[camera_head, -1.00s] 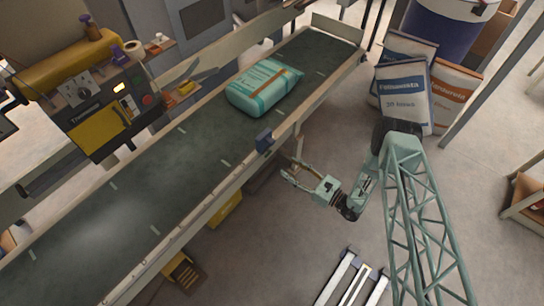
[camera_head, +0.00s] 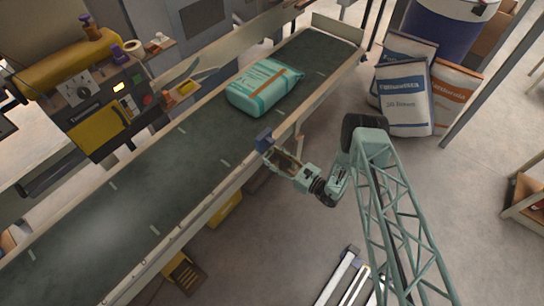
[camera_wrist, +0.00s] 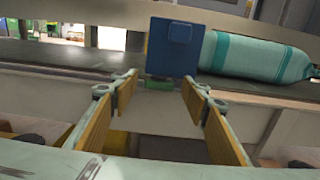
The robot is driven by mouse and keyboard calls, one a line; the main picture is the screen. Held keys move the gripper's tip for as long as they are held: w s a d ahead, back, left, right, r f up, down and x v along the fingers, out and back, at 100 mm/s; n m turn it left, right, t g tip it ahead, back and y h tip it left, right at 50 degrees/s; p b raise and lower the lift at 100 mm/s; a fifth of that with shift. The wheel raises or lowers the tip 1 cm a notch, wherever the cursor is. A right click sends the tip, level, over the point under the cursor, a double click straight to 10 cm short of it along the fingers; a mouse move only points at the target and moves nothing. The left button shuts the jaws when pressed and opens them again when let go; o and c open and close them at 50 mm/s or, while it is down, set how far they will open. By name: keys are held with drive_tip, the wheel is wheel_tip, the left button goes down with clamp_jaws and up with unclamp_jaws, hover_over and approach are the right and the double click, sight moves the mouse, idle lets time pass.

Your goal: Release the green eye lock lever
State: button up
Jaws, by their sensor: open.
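A dark blue sensor box, the eye (camera_head: 263,138), stands on the near side rail of the conveyor. In the wrist view the eye (camera_wrist: 172,47) is straight ahead, a little above the fingertips. A small green piece, apparently the lock lever (camera_wrist: 160,85), shows just under the box; its exact shape and setting are too small to tell. My gripper (camera_head: 279,152) is open and empty at the conveyor's near side, close to the eye. In the wrist view the fingertips of my gripper (camera_wrist: 160,81) are spread left and right of the green piece, apparently short of it.
A teal sack (camera_head: 264,88) lies on the conveyor belt (camera_head: 195,150) beyond the eye. The conveyor's side rail (camera_head: 215,192) runs close in front of the gripper. Filled sacks (camera_head: 404,98) stand on the floor at the upper right. The floor right of the conveyor is mostly open.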

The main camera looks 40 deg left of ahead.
drive_tip(key=shift+a, duration=0.45)
drive_tip(key=shift+c, duration=0.2)
drive_tip(key=c, duration=0.8)
